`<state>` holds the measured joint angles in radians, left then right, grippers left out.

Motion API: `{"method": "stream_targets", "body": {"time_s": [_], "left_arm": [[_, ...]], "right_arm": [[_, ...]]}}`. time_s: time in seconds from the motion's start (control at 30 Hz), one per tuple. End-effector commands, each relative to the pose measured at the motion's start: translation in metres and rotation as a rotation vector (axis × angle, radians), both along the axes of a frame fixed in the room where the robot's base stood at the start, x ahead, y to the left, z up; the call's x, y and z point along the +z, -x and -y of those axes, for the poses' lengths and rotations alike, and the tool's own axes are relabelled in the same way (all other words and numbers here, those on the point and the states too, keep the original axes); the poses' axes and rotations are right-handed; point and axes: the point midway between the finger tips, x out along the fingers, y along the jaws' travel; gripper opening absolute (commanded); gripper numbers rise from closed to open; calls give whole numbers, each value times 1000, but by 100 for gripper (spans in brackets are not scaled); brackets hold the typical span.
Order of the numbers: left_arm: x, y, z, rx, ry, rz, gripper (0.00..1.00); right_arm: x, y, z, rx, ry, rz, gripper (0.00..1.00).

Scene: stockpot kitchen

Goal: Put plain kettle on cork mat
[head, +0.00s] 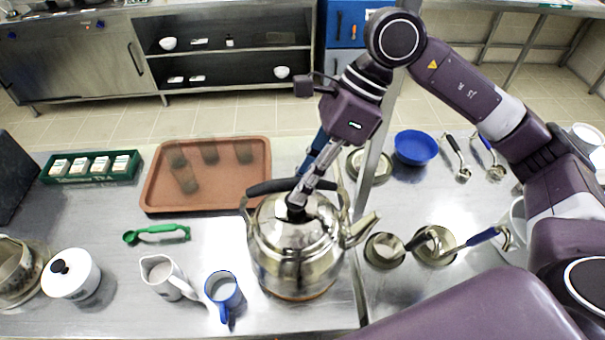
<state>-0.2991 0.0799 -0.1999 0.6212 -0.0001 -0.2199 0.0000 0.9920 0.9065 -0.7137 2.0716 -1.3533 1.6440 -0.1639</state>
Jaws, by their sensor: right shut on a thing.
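The plain kettle (278,245) is a shiny steel kettle with a black handle (270,187) and a spout pointing right. It is upright at the front middle of the steel counter. A thin brown rim (303,298) shows under its front edge and looks like the cork mat; the kettle hides the rest. I cannot tell whether the kettle's base touches it. My left gripper is not in view.
A blue mug (223,291) and a white jug (165,277) stand close left of the kettle. A brown tray (212,199) lies behind left. Right are ladles (478,238) and a blue bowl (416,147). A green spoon (160,234) lies left.

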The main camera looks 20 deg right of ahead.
Motion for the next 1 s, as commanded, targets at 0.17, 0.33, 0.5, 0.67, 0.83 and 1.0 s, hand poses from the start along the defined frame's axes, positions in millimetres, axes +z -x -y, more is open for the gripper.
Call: {"method": "stream_targets", "body": {"time_s": [0.17, 0.33, 0.5, 0.67, 0.83, 1.0], "left_arm": [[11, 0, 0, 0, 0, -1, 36], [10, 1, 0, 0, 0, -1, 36], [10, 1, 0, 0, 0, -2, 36], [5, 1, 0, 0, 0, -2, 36], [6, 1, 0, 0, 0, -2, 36], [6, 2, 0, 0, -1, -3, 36]], "right_arm": [[-11, -1, -1, -2, -6, 4, 0], [-15, -1, -1, -1, -6, 7, 0], [-16, -1, -1, -1, -6, 7, 0], [-19, -1, -1, -1, -6, 7, 0], [-21, 0, 0, -1, 0, 2, 33], [-21, 0, 0, -1, 0, 2, 33]]}}
